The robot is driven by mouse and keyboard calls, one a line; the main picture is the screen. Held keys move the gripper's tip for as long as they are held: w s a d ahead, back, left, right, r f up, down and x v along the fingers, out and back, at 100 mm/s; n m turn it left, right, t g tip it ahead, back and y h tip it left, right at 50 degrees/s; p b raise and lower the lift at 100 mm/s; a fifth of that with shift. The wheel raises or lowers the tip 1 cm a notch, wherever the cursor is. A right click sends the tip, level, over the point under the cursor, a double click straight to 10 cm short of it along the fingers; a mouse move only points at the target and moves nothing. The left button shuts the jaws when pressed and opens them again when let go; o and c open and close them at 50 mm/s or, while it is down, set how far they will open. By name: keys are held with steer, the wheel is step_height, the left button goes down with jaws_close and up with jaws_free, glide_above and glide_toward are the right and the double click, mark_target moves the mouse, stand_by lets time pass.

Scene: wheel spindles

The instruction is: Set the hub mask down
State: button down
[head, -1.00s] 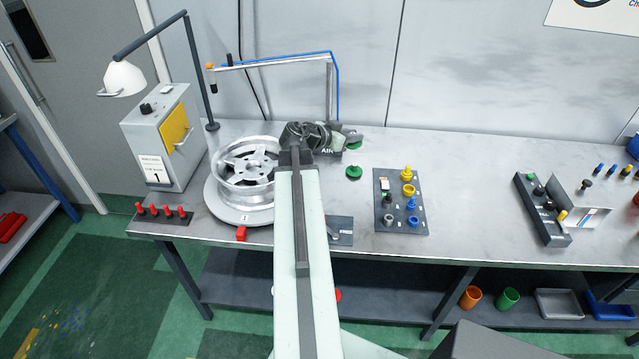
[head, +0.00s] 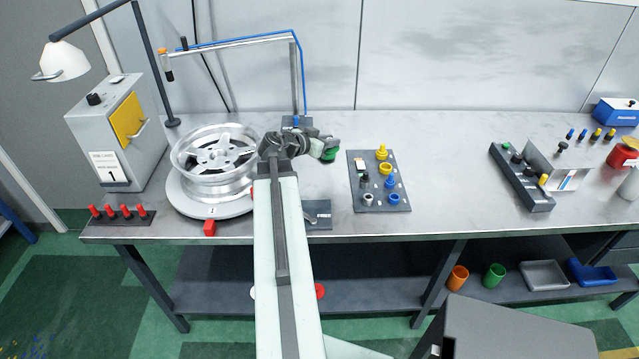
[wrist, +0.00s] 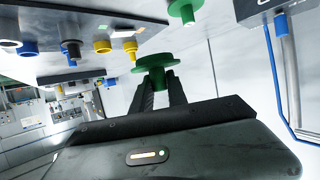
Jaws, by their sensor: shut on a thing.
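The hub mask (wrist: 157,64) is a green disc with a stub. In the wrist view my gripper (wrist: 160,87) is shut on the stub, with a dark finger on either side. A second green piece (wrist: 183,10) stands on the bench close by in that view. In the head view my gripper (head: 331,146) is over the bench, between the wheel and the dark parts board. Green (head: 331,155) shows at its fingertips; I cannot tell which green piece this is. Whether the held mask touches the bench is unclear.
A silver wheel (head: 215,158) sits on a round base left of my arm. The parts board (head: 400,205) with yellow and blue pieces is just right of my gripper. A dark tray (head: 519,177) stands farther right. Bare bench (head: 450,165) lies between board and tray.

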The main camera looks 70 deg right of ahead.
mark_target(329, 174)
step_height(329, 174, down, 10)
steer(key=b, duration=1)
steer(key=shift+r, duration=0.15)
steer(key=c, duration=1.7)
jaws_free()
steer(key=shift+f, duration=0.2)
steer(key=shift+c, duration=0.2)
steer(key=o, duration=0.4)
